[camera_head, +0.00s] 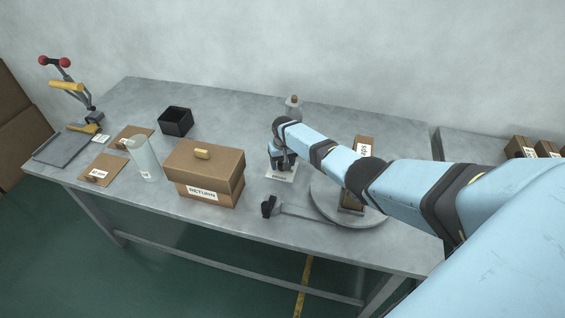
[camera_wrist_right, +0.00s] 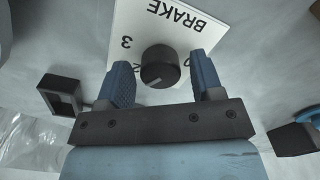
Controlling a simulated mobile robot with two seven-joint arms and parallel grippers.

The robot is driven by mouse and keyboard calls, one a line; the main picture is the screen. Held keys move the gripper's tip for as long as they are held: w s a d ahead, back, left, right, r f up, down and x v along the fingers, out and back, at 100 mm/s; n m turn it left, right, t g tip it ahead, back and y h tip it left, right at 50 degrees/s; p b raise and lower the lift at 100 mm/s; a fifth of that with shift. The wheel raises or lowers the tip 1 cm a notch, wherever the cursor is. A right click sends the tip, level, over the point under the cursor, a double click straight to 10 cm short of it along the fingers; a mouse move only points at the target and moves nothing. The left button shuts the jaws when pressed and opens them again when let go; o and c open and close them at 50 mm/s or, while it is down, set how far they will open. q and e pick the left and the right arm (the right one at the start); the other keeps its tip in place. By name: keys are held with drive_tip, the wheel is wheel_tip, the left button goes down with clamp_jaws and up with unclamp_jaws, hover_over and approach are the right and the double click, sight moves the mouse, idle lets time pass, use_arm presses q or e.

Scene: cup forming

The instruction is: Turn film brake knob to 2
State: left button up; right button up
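The film brake knob (camera_wrist_right: 160,66) is a round black knob with a light pointer line on a white plate (camera_wrist_right: 215,30) lettered BRAKE. A 3, a 2 and a 0 show around it; the rest of the dial is hidden. The pointer slants toward the lower side of the picture. My right gripper (camera_wrist_right: 160,82) is open, with one blue finger on each side of the knob and gaps between. In the head view my right gripper (camera_head: 283,160) is over the white plate (camera_head: 281,174), and the arm hides the knob. My left gripper is not in view.
A brown RETURN box (camera_head: 205,172) stands left of the plate. A round grey turntable (camera_head: 330,200) with a brown box (camera_head: 352,200) is to the right. A black-headed bar (camera_head: 268,206) lies in front; a bottle (camera_head: 293,107) stands behind.

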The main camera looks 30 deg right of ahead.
drive_tip(key=shift+r, duration=0.5)
wheel_tip(320, 180, up, 13)
drive_tip(key=shift+d+p, duration=0.15)
drive_tip(key=shift+p, duration=0.25)
drive_tip(key=shift+s+f, duration=0.15)
